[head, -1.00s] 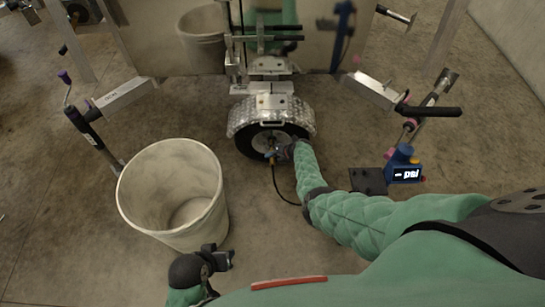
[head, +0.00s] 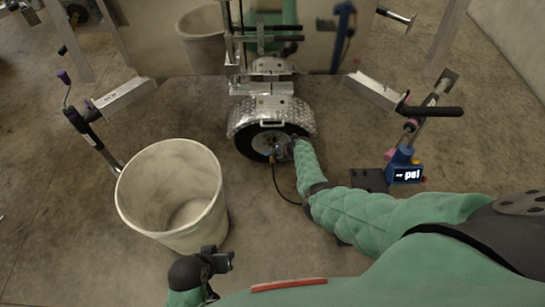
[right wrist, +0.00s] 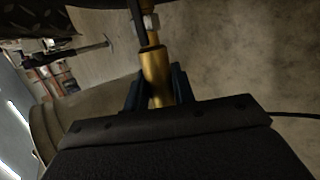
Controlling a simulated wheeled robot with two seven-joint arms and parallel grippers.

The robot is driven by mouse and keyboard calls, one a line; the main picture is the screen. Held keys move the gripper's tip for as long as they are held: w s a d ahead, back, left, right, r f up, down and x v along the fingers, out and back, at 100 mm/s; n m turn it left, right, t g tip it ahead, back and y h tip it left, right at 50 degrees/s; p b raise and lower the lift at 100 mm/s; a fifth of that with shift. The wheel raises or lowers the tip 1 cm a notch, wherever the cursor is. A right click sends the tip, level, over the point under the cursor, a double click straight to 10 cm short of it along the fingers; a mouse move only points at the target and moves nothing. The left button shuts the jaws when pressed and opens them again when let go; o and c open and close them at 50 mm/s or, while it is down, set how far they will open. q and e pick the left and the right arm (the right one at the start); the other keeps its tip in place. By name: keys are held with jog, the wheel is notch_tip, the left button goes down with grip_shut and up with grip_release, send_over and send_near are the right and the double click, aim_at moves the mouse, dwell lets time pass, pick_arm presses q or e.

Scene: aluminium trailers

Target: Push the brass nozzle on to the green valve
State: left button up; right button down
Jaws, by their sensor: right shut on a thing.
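My right gripper (head: 279,155) is at the trailer wheel (head: 256,143). In the right wrist view its two dark fingers (right wrist: 156,90) are shut on the brass nozzle (right wrist: 156,75), a gold cylinder pointing away towards the top of the picture. A silver fitting (right wrist: 151,22) shows beside the nozzle's far end, near the dark wheel. I cannot make out the green valve, nor whether the nozzle touches it. In the head view the gripper and forearm hide most of the nozzle. My left gripper (head: 224,260) hangs low, right of the bucket's base; its jaws are too unclear to judge.
A pale bucket (head: 128,190) stands on the floor left of the wheel. A black hose (head: 281,190) runs down from the right gripper. A metal fender (head: 270,104) covers the wheel's top.

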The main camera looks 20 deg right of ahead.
pick_arm(q)
jog(key=shift+f+b, duration=0.5)
pick_arm(e)
jog(key=shift+w+d, duration=0.3)
jog(key=shift+w, duration=0.6)
jog(key=c, duration=1.1)
grip_release()
pick_arm(q)
jog(key=shift+f, duration=0.1)
pick_arm(e)
jog(key=shift+s+r, duration=0.1)
pick_arm(q)
jog(key=s+a+r+g+y+p, duration=0.1)
jog(key=a+r+p, duration=0.2)
jog(key=r, duration=0.3)
jog(key=shift+s+a, duration=0.2)
pick_arm(e)
jog(key=shift+v, duration=3.8)
